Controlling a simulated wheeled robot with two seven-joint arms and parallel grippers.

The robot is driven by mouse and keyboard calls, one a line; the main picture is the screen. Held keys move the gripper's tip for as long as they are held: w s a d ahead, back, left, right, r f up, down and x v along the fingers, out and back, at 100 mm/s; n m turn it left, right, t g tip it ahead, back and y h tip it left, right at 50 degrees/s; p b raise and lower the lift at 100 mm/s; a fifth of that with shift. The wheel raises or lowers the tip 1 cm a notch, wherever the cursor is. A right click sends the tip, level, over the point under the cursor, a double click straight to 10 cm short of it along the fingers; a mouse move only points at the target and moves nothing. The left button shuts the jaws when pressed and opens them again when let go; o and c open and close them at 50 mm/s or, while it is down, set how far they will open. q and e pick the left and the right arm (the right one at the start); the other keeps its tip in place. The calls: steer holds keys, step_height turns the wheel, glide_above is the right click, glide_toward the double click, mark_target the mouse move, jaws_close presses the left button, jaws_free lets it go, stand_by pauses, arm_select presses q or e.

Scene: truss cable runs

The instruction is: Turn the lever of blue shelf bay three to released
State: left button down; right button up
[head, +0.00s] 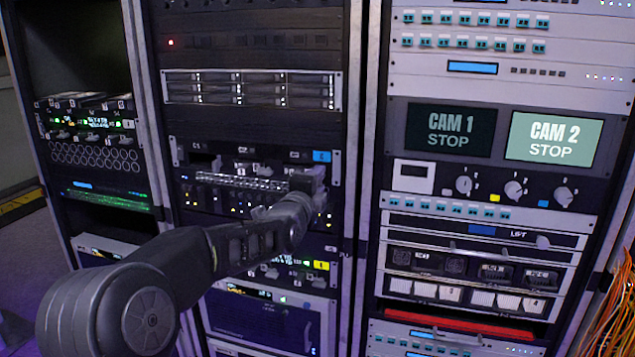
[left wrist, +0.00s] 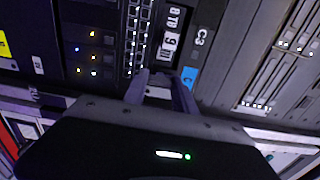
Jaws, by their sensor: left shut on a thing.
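The blue shelf (head: 265,157) is the dark row in the middle rack, with a blue tag (head: 322,156) at its right end. The tag also shows in the left wrist view (left wrist: 188,76), near a C3 label (left wrist: 201,38). My left gripper (head: 312,180) is at the shelf's right end, just below the blue tag. In the left wrist view its fingers (left wrist: 160,80) are closed around a small light piece (left wrist: 158,91), which looks like the bay three lever. The gripper hides most of it, so its angle cannot be told. My right gripper is in neither view.
A lower row with a yellow tag (head: 321,265) sits beneath my left arm. The right rack holds the CAM 1 (head: 448,131) and CAM 2 (head: 552,138) screens and knobs. Orange cables (head: 615,310) hang at the far right. Rack posts stand between the columns.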

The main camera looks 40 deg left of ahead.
arm_select(q)
steer(key=c, duration=1)
jaws_free()
steer(key=shift+s, duration=0.1)
steer(key=v, duration=0.7)
steer(key=shift+s+d+b, duration=0.15)
steer(key=shift+s+b, duration=0.15)
steer(key=shift+b, duration=0.05)
